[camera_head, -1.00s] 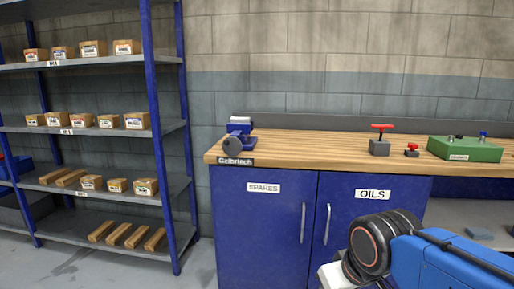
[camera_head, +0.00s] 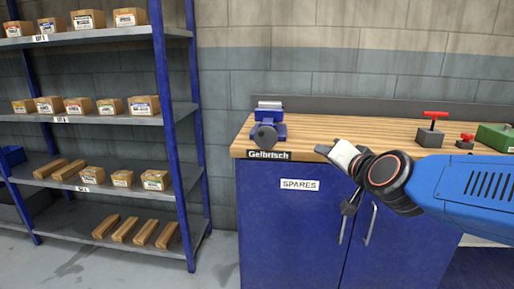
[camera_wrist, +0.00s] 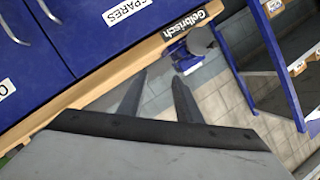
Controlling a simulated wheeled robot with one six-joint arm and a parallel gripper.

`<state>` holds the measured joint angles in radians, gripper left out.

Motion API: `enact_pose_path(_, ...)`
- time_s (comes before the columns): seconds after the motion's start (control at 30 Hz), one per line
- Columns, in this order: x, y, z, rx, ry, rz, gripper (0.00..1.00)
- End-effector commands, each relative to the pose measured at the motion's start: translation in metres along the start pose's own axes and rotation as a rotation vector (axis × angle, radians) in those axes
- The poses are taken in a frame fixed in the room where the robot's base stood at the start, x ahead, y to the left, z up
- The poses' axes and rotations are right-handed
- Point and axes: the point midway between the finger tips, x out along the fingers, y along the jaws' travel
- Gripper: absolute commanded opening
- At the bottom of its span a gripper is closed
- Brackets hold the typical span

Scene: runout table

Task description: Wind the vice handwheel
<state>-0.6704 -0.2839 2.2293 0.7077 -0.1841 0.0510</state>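The blue vice (camera_head: 272,122) stands on the left end of the wooden bench top. Its round dark grey handwheel (camera_head: 264,137) faces the front edge, just above the Gelbrisch plate. My gripper (camera_head: 333,153) is in front of the bench, to the right of the vice and apart from it. In the wrist view my gripper (camera_wrist: 162,80) has two dark fingers spread apart with nothing between them. The vice (camera_wrist: 184,60) shows there beyond the fingertips, and its handwheel (camera_wrist: 200,41) lies past the bench edge.
On the bench (camera_head: 370,130) are a grey block with a red T-handle (camera_head: 431,130), a small red-handled part (camera_head: 465,142) and a green case (camera_head: 495,137). A blue cupboard (camera_head: 285,230) is below. Shelving (camera_head: 120,119) with boxes stands left. The bench is clear between vice and grey block.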

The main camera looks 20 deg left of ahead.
Motion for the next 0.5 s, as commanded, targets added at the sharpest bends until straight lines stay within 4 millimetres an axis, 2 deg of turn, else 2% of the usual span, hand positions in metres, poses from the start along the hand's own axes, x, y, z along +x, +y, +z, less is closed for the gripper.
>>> enact_pose_path(0.03, 0.014, -0.018, 0.006, 0.028, 0.022, -0.017, 0.31)
enact_pose_path(0.1, 0.029, -0.039, 0.009, 0.073, 0.068, -0.033, 0.31)
enact_pose_path(0.23, 0.054, -0.075, 0.022, 0.158, 0.151, -0.047, 0.31)
enact_pose_path(0.4, 0.074, -0.113, 0.051, 0.255, 0.253, -0.036, 0.31)
enact_pose_path(0.5, 0.079, -0.129, 0.068, 0.298, 0.304, -0.021, 0.31)
